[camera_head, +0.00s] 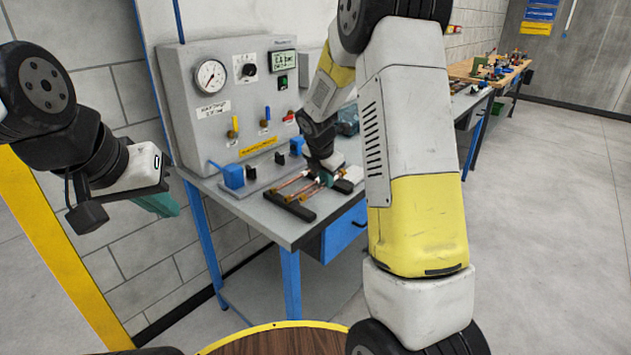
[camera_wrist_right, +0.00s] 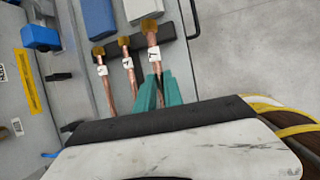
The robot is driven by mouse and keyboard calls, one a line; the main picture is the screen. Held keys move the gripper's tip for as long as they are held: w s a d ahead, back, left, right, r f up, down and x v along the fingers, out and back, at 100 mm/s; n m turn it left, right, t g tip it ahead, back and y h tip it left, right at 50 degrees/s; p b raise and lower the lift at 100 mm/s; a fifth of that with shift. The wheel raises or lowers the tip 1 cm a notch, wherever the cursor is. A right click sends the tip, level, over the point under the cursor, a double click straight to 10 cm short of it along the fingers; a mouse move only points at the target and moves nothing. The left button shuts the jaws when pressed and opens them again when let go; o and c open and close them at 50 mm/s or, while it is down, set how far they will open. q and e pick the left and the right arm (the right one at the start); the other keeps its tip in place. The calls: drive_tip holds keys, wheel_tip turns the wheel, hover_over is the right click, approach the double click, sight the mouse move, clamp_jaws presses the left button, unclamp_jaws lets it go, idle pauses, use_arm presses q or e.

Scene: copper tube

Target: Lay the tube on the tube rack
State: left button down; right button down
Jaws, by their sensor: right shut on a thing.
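My right gripper (camera_wrist_right: 158,88) is shut on a copper tube (camera_wrist_right: 153,52) with a brass-coloured end and a white tag. This tube is the rightmost of three side by side in the right wrist view. Its far end is over or on a dark bar of the tube rack (camera_wrist_right: 112,42); I cannot tell if it touches. The left tube (camera_wrist_right: 106,88) and middle tube (camera_wrist_right: 131,77) lie across the rack. In the head view the rack (camera_head: 288,206) is at the bench's front corner, partly hidden by my right arm. My left gripper (camera_head: 160,203) is away from the bench; its jaw gap is unclear.
A grey test panel (camera_head: 222,105) with gauge and valves stands behind the rack. A blue vise-like block (camera_head: 230,175) sits left of it. The workbench (camera_head: 262,212) has blue legs and a blue drawer. The floor at right (camera_head: 560,230) is clear.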

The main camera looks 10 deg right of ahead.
drive_tip(key=shift+w+d+f, duration=0.1)
drive_tip(key=shift+w+d, duration=0.15)
drive_tip(key=shift+w, duration=0.15)
drive_tip(key=shift+s+f, duration=0.1)
drive_tip(key=shift+f, duration=1.55)
drive_tip(key=shift+f, duration=0.2)
drive_tip(key=c, duration=1.5)
unclamp_jaws()
drive_tip(key=shift+o, duration=0.2)
